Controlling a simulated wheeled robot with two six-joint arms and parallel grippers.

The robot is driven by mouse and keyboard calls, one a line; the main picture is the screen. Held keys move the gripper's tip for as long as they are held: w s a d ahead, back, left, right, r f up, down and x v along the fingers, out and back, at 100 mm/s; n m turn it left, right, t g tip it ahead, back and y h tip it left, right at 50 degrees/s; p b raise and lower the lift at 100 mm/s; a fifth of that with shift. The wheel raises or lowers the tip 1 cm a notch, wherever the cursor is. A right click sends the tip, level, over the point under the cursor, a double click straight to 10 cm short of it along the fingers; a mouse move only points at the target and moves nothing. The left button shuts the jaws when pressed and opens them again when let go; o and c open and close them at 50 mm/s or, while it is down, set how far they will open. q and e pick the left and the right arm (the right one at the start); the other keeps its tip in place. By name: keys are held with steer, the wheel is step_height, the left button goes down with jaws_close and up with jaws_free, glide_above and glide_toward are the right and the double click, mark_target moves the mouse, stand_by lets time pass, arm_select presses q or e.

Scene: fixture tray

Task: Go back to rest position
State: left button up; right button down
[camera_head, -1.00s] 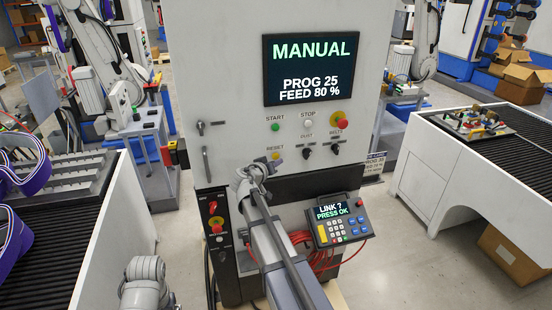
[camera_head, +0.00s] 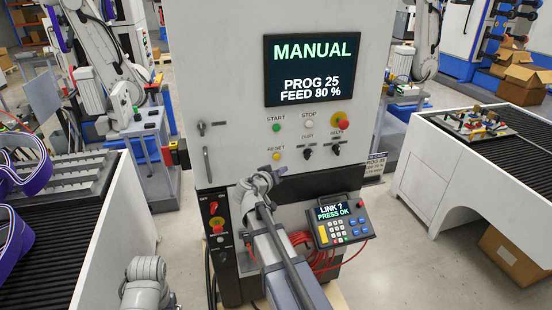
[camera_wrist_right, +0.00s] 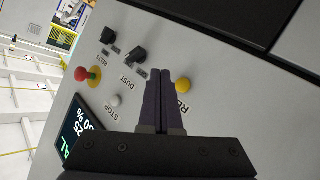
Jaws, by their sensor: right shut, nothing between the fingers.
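My right arm reaches up from the bottom middle of the head view to the grey machine panel (camera_head: 235,90). My right gripper (camera_head: 280,171) is small there, just below the yellow RESET button (camera_head: 276,156). In the right wrist view its two dark fingers (camera_wrist_right: 165,76) are together with nothing between them. The yellow button (camera_wrist_right: 183,84) shows beside the fingertips, apart from them in the picture, and the fingers hide part of its label. A grey joint of my left arm (camera_head: 146,285) shows at the bottom left; the left gripper is not in view.
A pendant (camera_head: 338,221) reading "LINK ? PRESS OK" sits right of my right arm, with red cables below. The screen (camera_head: 311,70) reads MANUAL. White conveyors stand left (camera_head: 112,230) and right (camera_head: 440,165), with open floor between the machine and the right one.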

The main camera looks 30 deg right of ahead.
steer(key=s+a+f+n+g+y+b, duration=0.2)
steer(key=s+a+f, duration=0.5)
steer(key=a, duration=0.5)
steer(key=s+a+f+n+g+y+b, duration=0.3)
steer(key=s+a+f+n+y, duration=0.1)
steer(key=s+a+f, duration=0.4)
steer(key=s+a+f+n+g+y+b, duration=0.2)
steer(key=s+a+f+y, duration=0.3)
steer(key=a, duration=1)
steer(key=s+f+n+g, duration=0.1)
steer(key=s+f, duration=0.2)
steer(key=s, duration=0.2)
steer(key=shift+s+a+n+b, duration=0.3)
steer(key=shift+s+a+b, duration=0.05)
steer(key=shift+b, duration=0.05)
